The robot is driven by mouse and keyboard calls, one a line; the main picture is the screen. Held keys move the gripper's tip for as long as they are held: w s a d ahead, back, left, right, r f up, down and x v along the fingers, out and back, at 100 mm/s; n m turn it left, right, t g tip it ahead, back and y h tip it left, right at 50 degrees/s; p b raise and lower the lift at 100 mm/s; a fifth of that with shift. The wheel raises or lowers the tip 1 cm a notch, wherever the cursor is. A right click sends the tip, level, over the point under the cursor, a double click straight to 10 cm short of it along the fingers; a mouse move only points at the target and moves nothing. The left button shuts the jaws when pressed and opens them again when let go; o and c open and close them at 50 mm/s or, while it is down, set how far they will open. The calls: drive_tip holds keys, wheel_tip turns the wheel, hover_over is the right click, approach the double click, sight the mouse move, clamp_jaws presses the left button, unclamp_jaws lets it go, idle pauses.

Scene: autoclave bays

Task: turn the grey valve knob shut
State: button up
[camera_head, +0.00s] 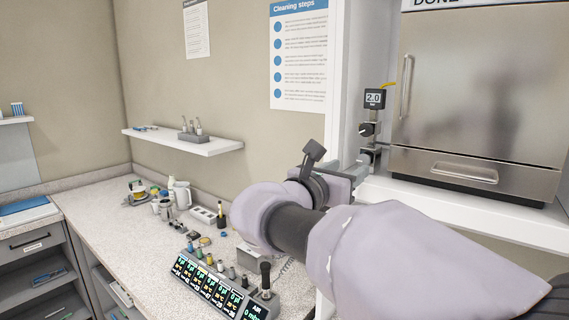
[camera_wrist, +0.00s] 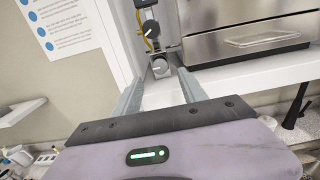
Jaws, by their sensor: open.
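The grey valve knob (camera_wrist: 160,66) shows in the wrist view, low on a narrow wall panel, with a pale pointer line on its face. In the head view the knob (camera_head: 365,158) is partly hidden by my gripper. My gripper (camera_wrist: 160,76) is open and empty. In the wrist picture its two fingers point toward the panel, with the grey knob appearing between their tips. I cannot tell how much depth separates them. My gripper (camera_head: 357,172) also shows in the head view, just in front of the panel's lower part.
A black knob (camera_head: 367,129) and a gauge reading 2.0 (camera_head: 375,98) sit above the grey knob. A steel autoclave (camera_head: 480,90) stands on a white ledge (camera_head: 440,198) to the right. A console (camera_head: 222,285) and several small items crowd the counter at left.

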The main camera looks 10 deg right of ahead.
sight(363, 160)
drive_tip(key=x, duration=0.7)
drive_tip(key=shift+w, duration=0.1)
clamp_jaws()
